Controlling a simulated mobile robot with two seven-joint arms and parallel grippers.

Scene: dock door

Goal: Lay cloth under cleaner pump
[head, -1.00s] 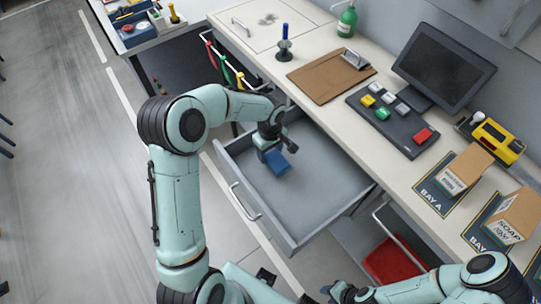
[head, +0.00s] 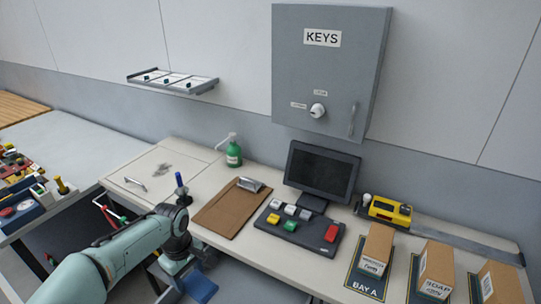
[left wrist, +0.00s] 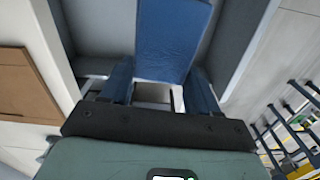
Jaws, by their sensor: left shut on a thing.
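The green cleaner pump bottle (head: 233,152) stands upright at the back of the counter, against the wall side, in the head view. My left gripper (head: 192,274) is in front of the counter's front edge, over the drawer area and well away from the bottle. It is shut on a blue cloth (head: 202,289). The left wrist view shows the same cloth (left wrist: 172,40) sticking out beyond the fingers of the left gripper (left wrist: 160,92), with grey drawer walls around it. The cloth's gripped end is partly hidden. My right gripper is out of view.
The open grey drawer (head: 240,285) lies below the counter (head: 185,160). A clipboard (head: 225,212), a button panel (head: 320,240) and a monitor (head: 322,170) stand right of the bottle. A pen stand (head: 181,190) is near the front edge. Boxes (head: 436,268) stand farther right.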

